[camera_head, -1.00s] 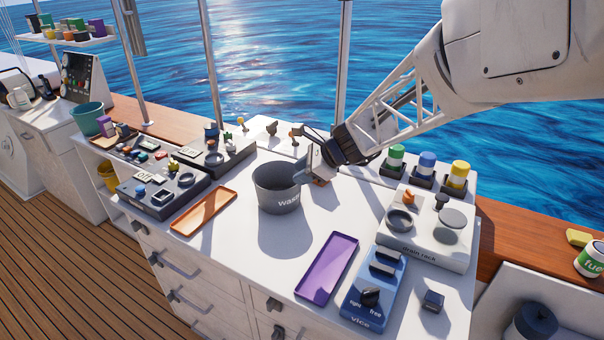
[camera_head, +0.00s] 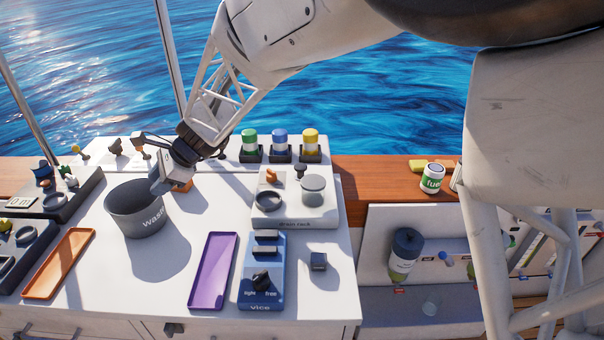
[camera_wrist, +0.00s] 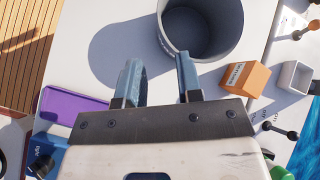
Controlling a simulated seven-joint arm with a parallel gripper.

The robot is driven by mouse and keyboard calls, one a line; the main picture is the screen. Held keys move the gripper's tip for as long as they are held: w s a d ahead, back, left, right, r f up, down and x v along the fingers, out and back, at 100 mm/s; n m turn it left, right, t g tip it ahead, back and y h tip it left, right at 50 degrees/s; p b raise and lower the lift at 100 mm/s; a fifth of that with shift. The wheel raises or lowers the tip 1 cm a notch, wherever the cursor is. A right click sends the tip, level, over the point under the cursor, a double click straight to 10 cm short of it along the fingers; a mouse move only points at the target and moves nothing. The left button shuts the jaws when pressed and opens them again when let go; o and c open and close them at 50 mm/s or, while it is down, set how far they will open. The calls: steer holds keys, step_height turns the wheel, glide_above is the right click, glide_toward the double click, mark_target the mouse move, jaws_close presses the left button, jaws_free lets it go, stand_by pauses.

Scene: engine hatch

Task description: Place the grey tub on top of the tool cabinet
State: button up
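The grey tub (camera_head: 135,219), marked "wash", stands upright on the white worktop (camera_head: 165,285) at the left of the head view. It also shows at the top of the wrist view (camera_wrist: 197,30), empty as far as I can see. My gripper (camera_head: 160,182) is at the tub's right rim. In the wrist view my gripper (camera_wrist: 158,63) has its two fingers apart with nothing clearly between them. The right finger overlaps the tub's near wall; I cannot tell whether it touches. Nothing in view is labelled as the tool cabinet; drawers show under the worktop.
An orange tray (camera_head: 58,263), a purple tray (camera_head: 213,270) and a blue vice block (camera_head: 262,285) lie nearer the front. A drain rack (camera_head: 296,213) and three capped jars stand right. An orange box (camera_wrist: 246,76) sits close beside the tub.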

steer(key=s+d+r+n+t+h, duration=0.1)
steer(key=s+d+r+n+h, duration=0.2)
steer(key=d, duration=1.2)
steer(key=s+d+r+n+t+h, duration=0.1)
steer(key=s+d+r+n, duration=0.25)
steer(key=d, duration=1.15)
steer(key=s+d+n+t+h, duration=0.2)
steer(key=s+d+n+h, duration=0.3)
steer(key=s+d, duration=1.3)
steer(key=d, duration=0.4)
